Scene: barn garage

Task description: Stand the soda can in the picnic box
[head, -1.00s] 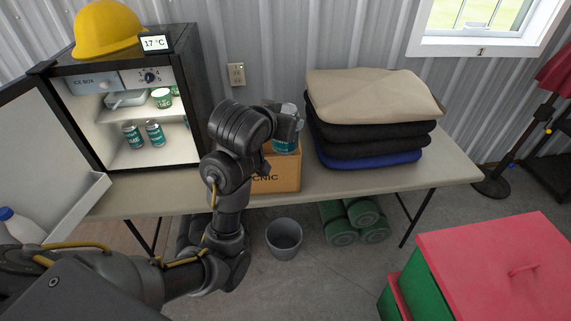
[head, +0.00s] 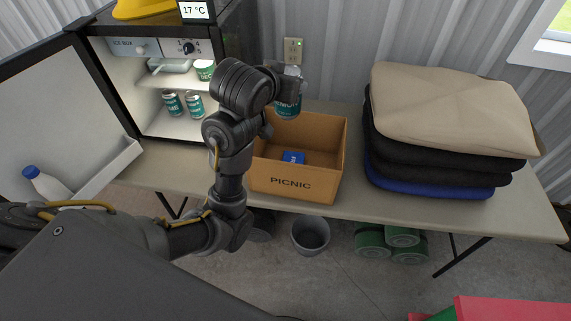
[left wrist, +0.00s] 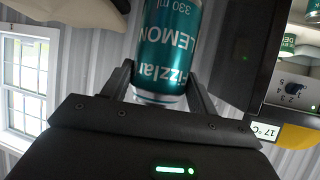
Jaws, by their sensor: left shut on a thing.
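My left gripper (head: 291,82) is shut on a teal soda can (head: 288,108) with a silver end. In the left wrist view the can (left wrist: 168,50) reads "Fizzlar LEMON 330 ml" upside down, between the two fingers (left wrist: 160,88). In the head view the can looks upright, in front of the back left part of the picnic box; its exact height above the box is hard to tell. The open cardboard picnic box (head: 328,155), marked "PICNIC", stands on the table with a small blue item (head: 293,157) inside. My forearm hides its left side. My right gripper is not in view.
Folded blankets (head: 445,130) are stacked to the right. The table (head: 400,205) is bare along its front. A grey bucket (head: 310,234) stands below.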

